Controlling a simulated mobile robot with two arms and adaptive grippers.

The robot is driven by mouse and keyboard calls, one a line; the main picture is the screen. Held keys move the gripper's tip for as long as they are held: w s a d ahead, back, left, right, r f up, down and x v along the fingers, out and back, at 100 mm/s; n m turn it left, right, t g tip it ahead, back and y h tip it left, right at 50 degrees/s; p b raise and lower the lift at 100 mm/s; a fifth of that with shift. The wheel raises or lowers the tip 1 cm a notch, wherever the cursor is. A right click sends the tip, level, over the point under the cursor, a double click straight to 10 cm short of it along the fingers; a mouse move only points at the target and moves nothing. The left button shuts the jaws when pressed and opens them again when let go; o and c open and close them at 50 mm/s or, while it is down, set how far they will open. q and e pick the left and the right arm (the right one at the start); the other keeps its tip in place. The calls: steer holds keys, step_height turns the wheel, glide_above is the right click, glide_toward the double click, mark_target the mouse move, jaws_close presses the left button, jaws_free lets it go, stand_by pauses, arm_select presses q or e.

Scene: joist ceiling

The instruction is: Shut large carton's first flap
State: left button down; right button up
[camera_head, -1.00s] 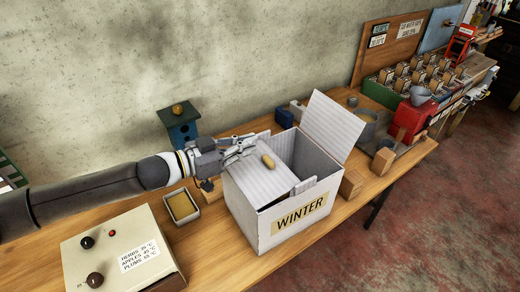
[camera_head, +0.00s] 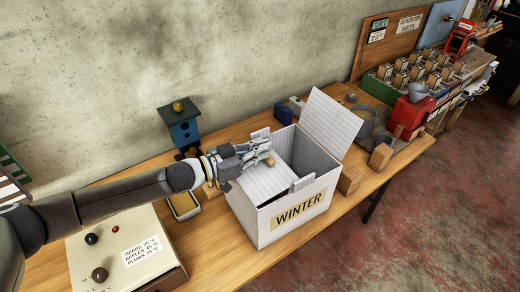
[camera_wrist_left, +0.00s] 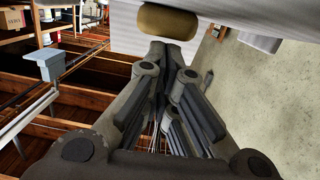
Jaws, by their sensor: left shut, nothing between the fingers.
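The large carton (camera_head: 248,216) is a white box with a yellow WINTER label, standing on the bench. Its left flap (camera_head: 263,184) lies inward over the left part of the opening. Its right flap (camera_head: 331,123) stands up, leaning outward, and the right part of the opening is uncovered. A tan rounded piece (camera_head: 269,162) is at the left flap; it also shows in the left wrist view (camera_wrist_left: 168,21), just beyond my fingertips. My left gripper (camera_head: 262,151) is shut and empty, over the flap's far side. Whether it touches the flap is unclear. My right gripper is out of view.
A blue birdhouse (camera_head: 182,126) stands behind my left arm, and a shallow tray (camera_head: 185,207) is beside the carton. A control box (camera_head: 125,250) is at front left.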

mark_target(264, 164)
arm_select(q)
steer(key=shift+w+d+f, duration=0.25)
steer(key=shift+d+f, duration=0.1)
steer(key=shift+f, duration=0.2)
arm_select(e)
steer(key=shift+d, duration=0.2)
arm_select(q)
steer(key=shift+r+p, duration=0.4)
steer(key=shift+r, duration=0.1)
step_height(264, 164, up, 3)
steer(key=p, duration=0.3)
steer(key=shift+d+r, duration=0.1)
steer(key=shift+r, duration=0.05)
steer(key=b+v, duration=0.2)
steer(key=v, duration=0.8)
steer(key=shift+r+b, duration=0.35)
steer(key=shift+b, duration=0.05)
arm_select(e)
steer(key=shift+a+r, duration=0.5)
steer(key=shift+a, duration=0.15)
